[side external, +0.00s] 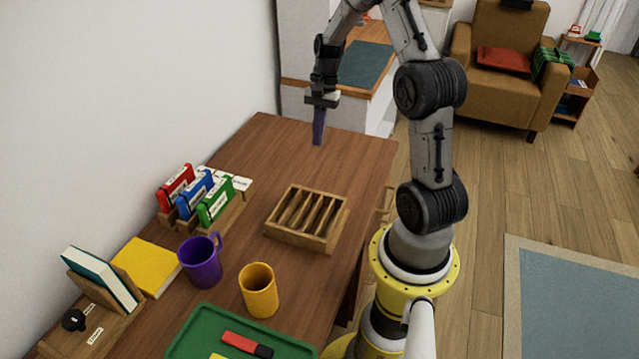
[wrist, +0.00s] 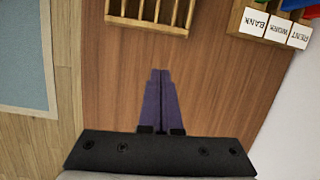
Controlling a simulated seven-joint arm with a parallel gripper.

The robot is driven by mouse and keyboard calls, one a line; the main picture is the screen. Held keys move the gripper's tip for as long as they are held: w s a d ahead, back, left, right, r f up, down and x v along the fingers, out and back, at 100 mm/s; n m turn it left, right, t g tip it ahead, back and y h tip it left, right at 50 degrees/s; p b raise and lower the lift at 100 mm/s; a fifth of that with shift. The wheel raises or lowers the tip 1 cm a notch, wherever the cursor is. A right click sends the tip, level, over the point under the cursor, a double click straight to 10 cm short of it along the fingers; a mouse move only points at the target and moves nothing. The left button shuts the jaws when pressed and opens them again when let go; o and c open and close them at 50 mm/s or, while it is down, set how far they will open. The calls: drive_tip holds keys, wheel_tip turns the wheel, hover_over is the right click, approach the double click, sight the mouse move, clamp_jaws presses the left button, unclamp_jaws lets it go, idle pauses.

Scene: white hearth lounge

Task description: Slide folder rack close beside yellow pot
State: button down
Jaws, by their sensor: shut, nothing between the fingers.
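The folder rack (side external: 307,218), a light wooden frame with several upright slats, stands on the brown table and looks empty. The yellow pot (side external: 259,291) is a yellow cup-like vessel in front of the rack, toward the camera, with a gap between them. My gripper (side external: 318,140) is over the far end of the table, beyond the rack, with its purple fingers pointing down. In the wrist view my gripper (wrist: 160,75) is shut and empty, and the near edge of the rack (wrist: 148,25) shows ahead of the fingertips, apart from them. The yellow pot is out of the wrist view.
A purple mug (side external: 200,262) stands left of the yellow pot. A wooden holder with red, blue and green binders (side external: 213,203) is left of the rack. A green tray (side external: 200,335) lies at the front. The table's far end is clear.

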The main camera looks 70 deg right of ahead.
sight(304, 212)
drive_tip(key=shift+m+y, duration=0.3)
drive_tip(key=shift+m, duration=0.2)
drive_tip(key=s+f, duration=0.1)
drive_tip(key=f, duration=0.6)
drive_tip(key=s+a+f, duration=0.1)
drive_tip(key=f, duration=0.3)
drive_tip(key=shift+s+a+f, duration=0.1)
drive_tip(key=shift+s, duration=0.2)
drive_tip(key=a, duration=0.3)
drive_tip(key=shift+f, duration=0.25)
drive_tip(key=shift+a, duration=0.6)
drive_tip(key=a, duration=1.1)
drive_tip(key=shift+s+a, duration=0.1)
drive_tip(key=shift+a, duration=0.05)
